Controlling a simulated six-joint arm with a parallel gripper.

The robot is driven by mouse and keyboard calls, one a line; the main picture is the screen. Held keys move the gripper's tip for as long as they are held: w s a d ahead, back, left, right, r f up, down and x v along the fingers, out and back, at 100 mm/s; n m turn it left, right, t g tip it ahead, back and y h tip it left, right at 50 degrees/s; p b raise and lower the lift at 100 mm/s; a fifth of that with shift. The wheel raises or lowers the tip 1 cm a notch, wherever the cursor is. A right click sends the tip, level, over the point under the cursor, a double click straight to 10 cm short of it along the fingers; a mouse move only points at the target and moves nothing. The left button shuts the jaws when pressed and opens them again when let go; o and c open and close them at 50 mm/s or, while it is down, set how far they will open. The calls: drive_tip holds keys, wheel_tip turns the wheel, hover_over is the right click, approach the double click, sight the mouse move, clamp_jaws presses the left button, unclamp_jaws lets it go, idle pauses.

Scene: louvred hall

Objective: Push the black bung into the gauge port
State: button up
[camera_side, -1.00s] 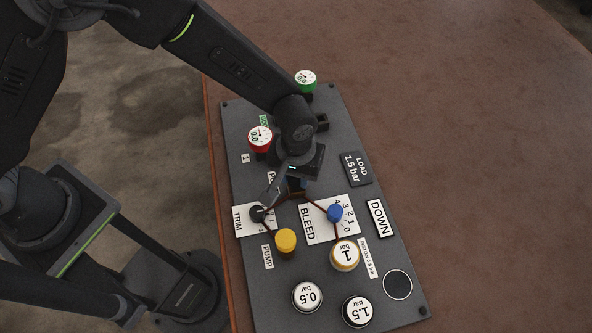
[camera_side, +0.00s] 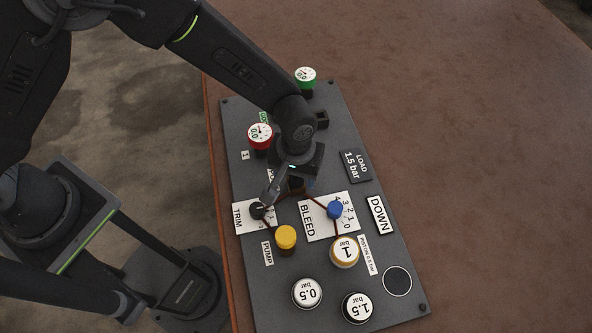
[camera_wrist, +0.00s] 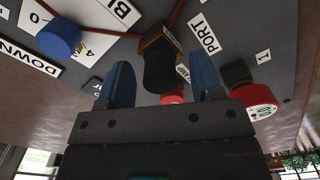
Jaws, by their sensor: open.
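My gripper (camera_side: 299,184) is above the middle of the dark panel, and the arm hides part of what lies under it. In the wrist view my gripper (camera_wrist: 161,84) is open, with a blue finger on either side of a black cylinder, which looks like the bung (camera_wrist: 160,74). Gaps show between it and the fingers. It stands at a bronze-brown block beside the PORT label, apparently the gauge port (camera_wrist: 153,35). How deep the bung sits cannot be told. In the side view the bung is not clearly visible.
The panel (camera_side: 240,288) carries a red gauge (camera_side: 260,137), a green gauge (camera_side: 305,77), a TRIM knob (camera_side: 257,211), a blue BLEED knob (camera_side: 336,210) and a yellow PUMP knob (camera_side: 286,239). Several bar weights stand at the near end. The table (camera_side: 480,160) to the right is clear.

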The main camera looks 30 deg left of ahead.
drive_tip(key=shift+r, duration=2.5)
drive_tip(key=shift+r, duration=0.1)
wheel_tip(320, 180, up, 13)
drive_tip(key=a+r+t, duration=0.1)
drive_tip(key=a+r, duration=0.6)
drive_tip(key=a, duration=0.1)
drive_tip(key=s+a+r+m+t, duration=0.1)
drive_tip(key=s+a+r+t, duration=0.1)
drive_tip(key=s+a, duration=0.4)
drive_tip(key=s+a+r+m+t, duration=0.2)
drive_tip(key=s+a, duration=0.5)
drive_tip(key=a, duration=0.5)
drive_tip(key=shift+s+r+t, duration=0.15)
drive_tip(key=shift+t, duration=0.15)
